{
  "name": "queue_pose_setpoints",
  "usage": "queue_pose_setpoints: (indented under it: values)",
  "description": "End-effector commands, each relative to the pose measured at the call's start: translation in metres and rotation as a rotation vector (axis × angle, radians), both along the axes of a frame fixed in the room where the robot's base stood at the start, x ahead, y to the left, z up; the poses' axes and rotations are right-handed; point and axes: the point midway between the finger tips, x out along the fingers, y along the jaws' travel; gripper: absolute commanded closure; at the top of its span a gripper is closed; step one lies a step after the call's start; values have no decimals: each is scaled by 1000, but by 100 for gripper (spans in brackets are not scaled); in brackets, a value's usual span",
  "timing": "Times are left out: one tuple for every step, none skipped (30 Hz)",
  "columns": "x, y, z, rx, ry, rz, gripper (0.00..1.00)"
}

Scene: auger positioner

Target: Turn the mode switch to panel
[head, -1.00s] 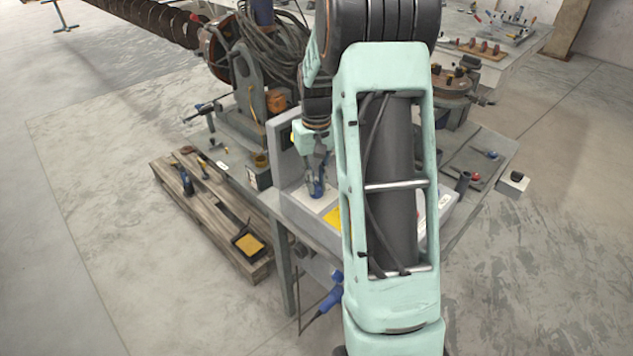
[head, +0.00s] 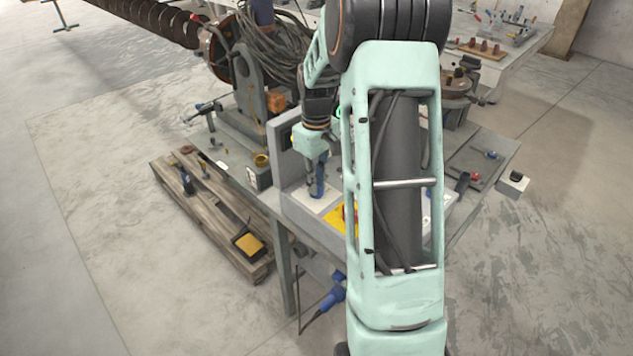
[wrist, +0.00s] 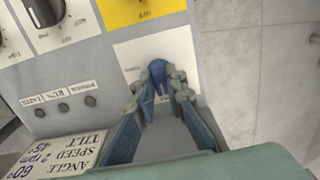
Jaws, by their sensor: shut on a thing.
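The mode switch is a blue knob (wrist: 157,69) on a white label plate (wrist: 130,52) of the grey control box. In the wrist view, my gripper (wrist: 160,84) reaches the knob with a fingertip on each side and is shut on it. The fingers hide part of the knob. The small print on the plate is too blurred to read, so I cannot tell which mode it is set to. In the head view, my gripper (head: 316,191) points down at the left end of the control box (head: 300,213).
A yellow plate (wrist: 140,9) with a control sits beside the switch. Several small dark buttons (wrist: 63,107) and black dials are nearby. In the head view, a wooden pallet (head: 205,210) with tools lies left of the bench. My forearm hides the right part of the box.

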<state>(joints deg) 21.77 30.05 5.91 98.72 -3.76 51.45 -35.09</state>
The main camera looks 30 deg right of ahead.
Motion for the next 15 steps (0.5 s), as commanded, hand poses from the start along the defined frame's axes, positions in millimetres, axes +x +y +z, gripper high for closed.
queue_pose_setpoints:
  values:
    - [1,0,1,-2,-3,3,100]
    - [1,0,1,-2,-3,3,100]
    - [1,0,1,-2,-3,3,100]
    - [1,0,1,-2,-3,3,100]
    - [1,0,1,-2,-3,3,100]
    - [1,0,1,-2,-3,3,100]
    - [1,0,1,-2,-3,3,100]
    - [1,0,1,-2,-3,3,100]
    - [1,0,1,-2,-3,2,84]
    - [1,0,1,-2,-3,2,81]
    - [1,0,1,-2,-3,2,78]
    - [1,0,1,-1,-3,2,73]
    - [1,0,1,-1,-3,2,71]
    - [1,0,1,-2,-2,2,71]
    - [1,0,1,-2,-2,1,71]
